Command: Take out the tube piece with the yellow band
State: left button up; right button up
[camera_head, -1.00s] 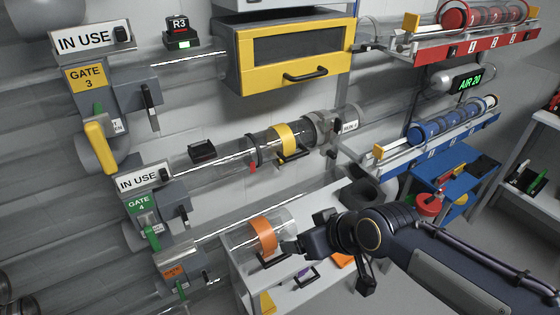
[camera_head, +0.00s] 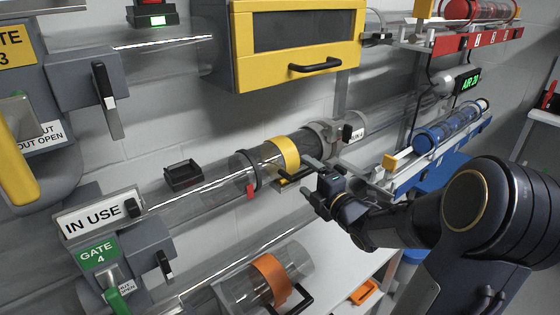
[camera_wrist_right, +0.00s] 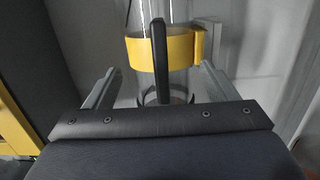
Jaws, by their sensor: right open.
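The clear tube piece with the yellow band (camera_head: 285,153) sits in the transparent tube line on the wall, between a dark collar with a red tab (camera_head: 249,180) and a grey clamp (camera_head: 325,135). A black handle (camera_head: 295,174) sticks out from its band. My right gripper (camera_head: 310,179) is open in front of the handle. In the right wrist view, the black handle (camera_wrist_right: 159,62) stands between the two open fingers (camera_wrist_right: 158,88), with the yellow band (camera_wrist_right: 140,53) behind it. I cannot tell whether the fingers touch anything. My left gripper is not in view.
Below, a tube piece with an orange band (camera_head: 272,279) rests by a white table. A yellow cabinet (camera_head: 290,45) hangs above. The Gate 4 box (camera_head: 100,253) is at the lower left. A blue rack (camera_head: 440,150) holds tubes at right.

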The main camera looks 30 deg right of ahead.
aim_at(300, 173)
jog(key=w, duration=0.5)
jog(key=shift+a, duration=0.2)
jog(key=shift+s, duration=0.2)
jog(key=c, duration=1.6)
jog(key=shift+r, duration=0.1)
grip_shut()
jog(key=shift+r, duration=0.1)
